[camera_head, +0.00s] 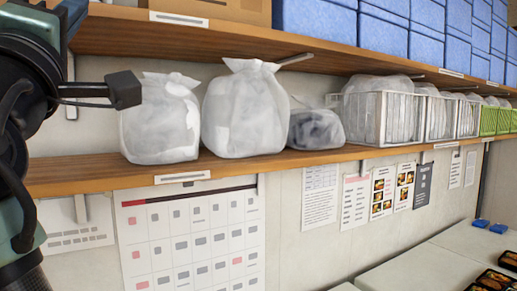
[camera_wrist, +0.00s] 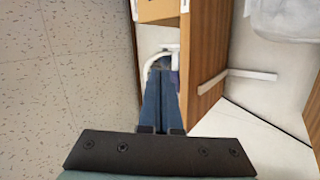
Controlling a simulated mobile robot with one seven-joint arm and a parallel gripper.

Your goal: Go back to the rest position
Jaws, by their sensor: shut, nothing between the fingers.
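My gripper (camera_wrist: 161,72) shows in the wrist view. Its two long dark blue fingers lie side by side, shut with nothing between them. The dark mounting plate with screws is at the bottom of that view. The fingers appear in front of the shelf's wooden boards, and I cannot tell how far off they are. In the head view, part of my arm fills the left edge, close to the shelves. The gripper fingers cannot be made out there.
A lower wooden shelf (camera_head: 75,175) holds white plastic bags (camera_head: 243,110) and wire baskets (camera_head: 384,118). An upper shelf (camera_head: 140,37) holds blue boxes (camera_head: 318,20). A pale table (camera_head: 420,262) with food trays (camera_head: 495,280) is at the lower right. Sheets hang on the wall.

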